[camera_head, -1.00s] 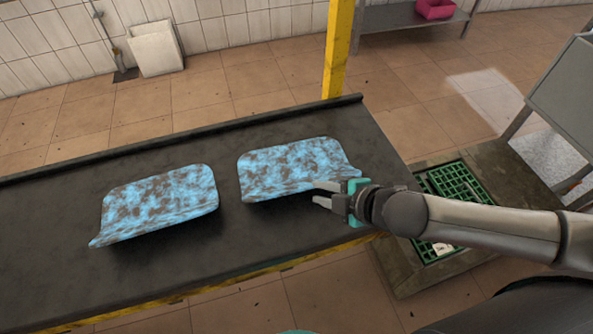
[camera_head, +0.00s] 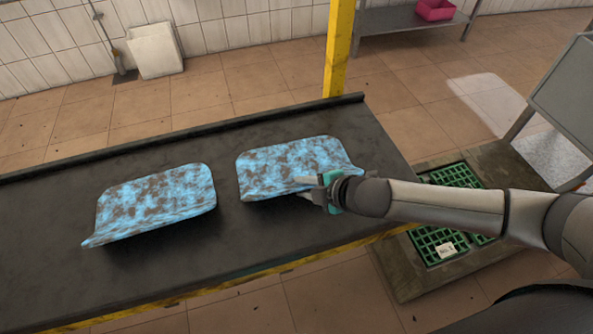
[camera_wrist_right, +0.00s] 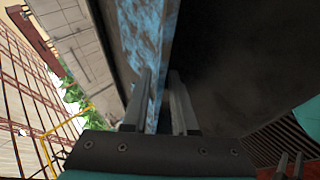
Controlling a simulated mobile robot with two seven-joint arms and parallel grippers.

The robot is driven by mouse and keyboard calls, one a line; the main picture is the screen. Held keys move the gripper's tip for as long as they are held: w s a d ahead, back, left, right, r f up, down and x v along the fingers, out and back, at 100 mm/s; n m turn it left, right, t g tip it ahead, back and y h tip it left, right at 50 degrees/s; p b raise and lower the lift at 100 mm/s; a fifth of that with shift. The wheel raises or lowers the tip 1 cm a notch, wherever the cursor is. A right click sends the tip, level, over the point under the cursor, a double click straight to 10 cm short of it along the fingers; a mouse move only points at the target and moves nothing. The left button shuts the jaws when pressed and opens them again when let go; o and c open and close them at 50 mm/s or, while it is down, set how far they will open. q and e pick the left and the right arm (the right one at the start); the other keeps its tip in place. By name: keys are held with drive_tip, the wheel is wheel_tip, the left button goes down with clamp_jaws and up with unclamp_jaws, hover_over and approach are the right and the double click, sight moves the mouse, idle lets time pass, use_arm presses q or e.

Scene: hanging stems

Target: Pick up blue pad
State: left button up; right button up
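Two blue-and-brown mottled pads with curled-up edges lie on a dark conveyor belt. The left blue pad (camera_head: 152,203) lies clear of my arms. My right gripper (camera_head: 300,187) is at the near right edge of the right blue pad (camera_head: 292,165). Its two fingers are apart, one above the edge and one below it. In the right wrist view the right gripper (camera_wrist_right: 160,85) is open, with a strip of blue pad (camera_wrist_right: 147,35) running between the fingers, nearer the left one. Whether either finger touches the pad is unclear. My left gripper is not in view.
The belt (camera_head: 50,285) has a raised dark rim at the back and a yellow front edge. A yellow post (camera_head: 341,50) stands behind its right end. A green crate (camera_head: 432,243) sits on a low platform at right. The belt's near left is clear.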

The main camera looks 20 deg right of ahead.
sight(289, 184)
drive_tip(key=shift+w+a+f+b, duration=0.65)
drive_tip(key=shift+w+a+f, duration=0.5)
drive_tip(key=shift+w+a, duration=0.1)
drive_tip(key=shift+w+a+f, duration=0.2)
drive_tip(key=shift+w+f, duration=0.15)
clamp_jaws()
